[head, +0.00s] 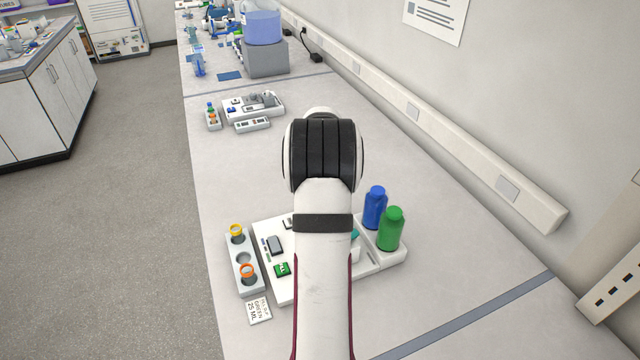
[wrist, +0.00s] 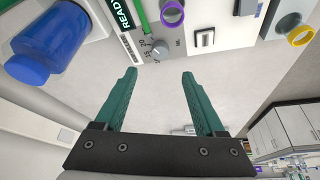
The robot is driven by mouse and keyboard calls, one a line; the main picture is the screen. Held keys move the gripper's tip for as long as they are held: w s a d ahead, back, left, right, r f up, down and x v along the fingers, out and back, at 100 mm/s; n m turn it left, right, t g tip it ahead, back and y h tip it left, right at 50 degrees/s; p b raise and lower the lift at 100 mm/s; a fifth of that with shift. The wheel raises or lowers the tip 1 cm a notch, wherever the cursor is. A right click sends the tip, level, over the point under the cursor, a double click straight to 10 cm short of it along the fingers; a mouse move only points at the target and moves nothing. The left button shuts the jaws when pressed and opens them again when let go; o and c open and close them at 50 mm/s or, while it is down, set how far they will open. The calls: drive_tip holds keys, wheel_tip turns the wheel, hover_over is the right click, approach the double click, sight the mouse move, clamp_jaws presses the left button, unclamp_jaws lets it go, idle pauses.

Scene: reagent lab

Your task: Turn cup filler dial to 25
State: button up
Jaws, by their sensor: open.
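The cup filler (head: 278,295) is a white unit on the bench in the head view, partly hidden by my arm. Its small grey dial (wrist: 160,49) shows in the wrist view, with printed numbers around its left side. I cannot read the pointer's setting clearly. A display reading READY (wrist: 125,12) is beside the dial. My gripper (wrist: 159,74) has teal fingers spread apart, with nothing between them. The dial lies just beyond the fingertips, between their lines, and is not touched. My arm hides the dial in the head view.
Blue (head: 375,207) and green (head: 390,230) bottles stand at the filler's right end. A rack (head: 245,289) with orange and yellow-rimmed cups is at its left, near a card (head: 258,312) reading GREEN 25 ML. A purple ring (wrist: 172,14) is close beside the dial.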

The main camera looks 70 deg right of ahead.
drive_tip(key=v, duration=0.5)
drive_tip(key=shift+a+r, duration=0.1)
drive_tip(key=shift+r, duration=0.15)
drive_tip(key=w+a+r+n+y, duration=0.15)
drive_tip(key=w+a, duration=0.25)
drive_tip(key=a, duration=0.4)
drive_tip(key=w+a+r+n+y, duration=0.1)
drive_tip(key=w+a+r, duration=0.25)
drive_tip(key=a, duration=0.45)
drive_tip(key=a+r+n+y, duration=0.1)
drive_tip(key=a+n, duration=0.1)
drive_tip(key=a, duration=1.5)
drive_tip(key=s+a+f+n+g+y, duration=0.1)
drive_tip(key=s+a+n+g+y, duration=0.1)
drive_tip(key=s+a, duration=1.3)
drive_tip(key=a+n, duration=0.1)
drive_tip(key=a, duration=0.2)
drive_tip(key=shift+s+a+f, duration=0.15)
drive_tip(key=shift+s+f, duration=0.05)
drive_tip(key=shift+f, duration=0.2)
